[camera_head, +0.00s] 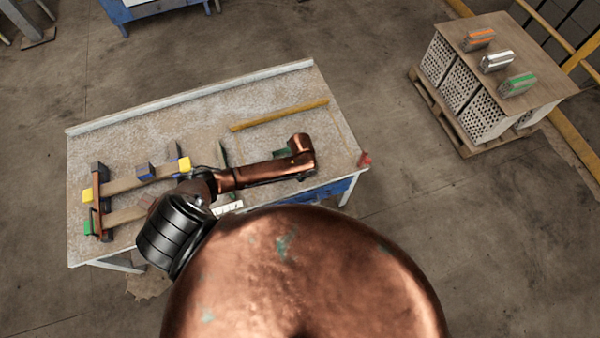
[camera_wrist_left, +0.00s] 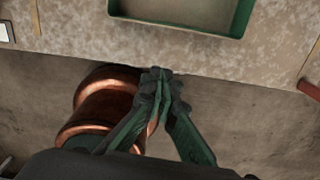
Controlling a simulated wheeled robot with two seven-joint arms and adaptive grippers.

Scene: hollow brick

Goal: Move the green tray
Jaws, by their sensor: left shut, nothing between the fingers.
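The green tray (camera_wrist_left: 180,27) lies on the table, and its near wall and rim show at the top of the left wrist view. In the head view my left arm covers most of the tray's area. My left gripper (camera_wrist_left: 160,78) is shut and empty. In the left wrist view its dark green fingertips meet just below the table's front edge line, apart from the tray. In the head view the gripper itself is hard to make out beneath the copper wrist. My right gripper is not in view.
The worktable (camera_head: 110,145) has a raised back rail and a yellow bar (camera_head: 279,115). A red item (camera_head: 364,159) is at the right front corner. A pallet of hollow bricks (camera_head: 465,95) stands right, with floor between.

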